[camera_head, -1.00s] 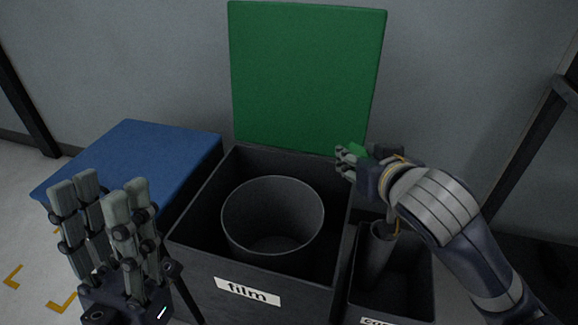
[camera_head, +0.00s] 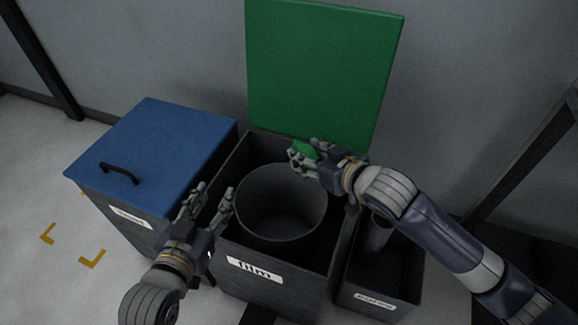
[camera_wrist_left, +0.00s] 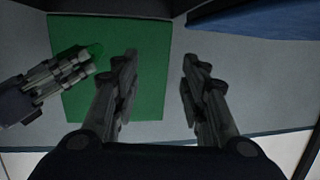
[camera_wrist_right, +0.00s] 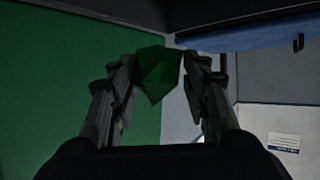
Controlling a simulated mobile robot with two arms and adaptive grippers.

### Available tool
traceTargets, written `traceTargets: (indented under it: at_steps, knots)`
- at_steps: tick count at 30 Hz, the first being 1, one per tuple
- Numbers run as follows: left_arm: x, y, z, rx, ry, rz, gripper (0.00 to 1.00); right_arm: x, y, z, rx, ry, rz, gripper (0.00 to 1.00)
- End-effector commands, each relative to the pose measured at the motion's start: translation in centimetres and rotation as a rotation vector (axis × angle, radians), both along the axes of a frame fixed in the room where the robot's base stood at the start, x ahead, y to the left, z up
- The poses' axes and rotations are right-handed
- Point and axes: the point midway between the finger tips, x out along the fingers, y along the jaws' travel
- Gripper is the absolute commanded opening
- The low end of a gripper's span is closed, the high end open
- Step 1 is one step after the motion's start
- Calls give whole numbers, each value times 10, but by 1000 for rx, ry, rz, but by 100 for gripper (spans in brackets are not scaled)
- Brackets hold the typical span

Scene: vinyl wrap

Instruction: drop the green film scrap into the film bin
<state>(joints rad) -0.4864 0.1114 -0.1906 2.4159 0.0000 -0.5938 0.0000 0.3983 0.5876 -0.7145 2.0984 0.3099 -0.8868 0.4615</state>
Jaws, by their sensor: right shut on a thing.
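The green film scrap (camera_head: 306,150) is a small crumpled piece held in the fingers of my right gripper (camera_head: 304,164). It shows between the fingers in the right wrist view (camera_wrist_right: 158,74). The right gripper is above the back right of the film bin (camera_head: 262,269), a dark box labelled "film" with its green lid (camera_head: 322,70) standing open. A grey round bucket (camera_head: 282,205) is inside the bin. My left gripper (camera_head: 214,200) is open and empty, its fingers apart in the left wrist view (camera_wrist_left: 158,75), at the bin's left front side.
A bin with a shut blue lid (camera_head: 160,150) and black handle stands left of the film bin. A smaller open dark bin (camera_head: 388,275) with a grey tube (camera_head: 374,240) stands on the right. The grey wall is close behind.

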Motion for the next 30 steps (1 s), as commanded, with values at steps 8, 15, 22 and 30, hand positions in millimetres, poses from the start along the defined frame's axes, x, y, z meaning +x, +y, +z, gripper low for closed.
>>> traceTargets:
  at_steps: [8,15,22,30]
  knots:
    - [-49,23,-62,101,432,29,40,-10,24,-10,-1,3,113,28]
    - [-119,48,-148,191,860,53,40,-27,41,-25,-1,2,202,28]
    - [-148,56,-218,220,1010,56,40,-33,46,-33,-1,1,227,27]
    - [-159,58,-247,230,1056,56,40,-34,47,-36,0,0,233,27]
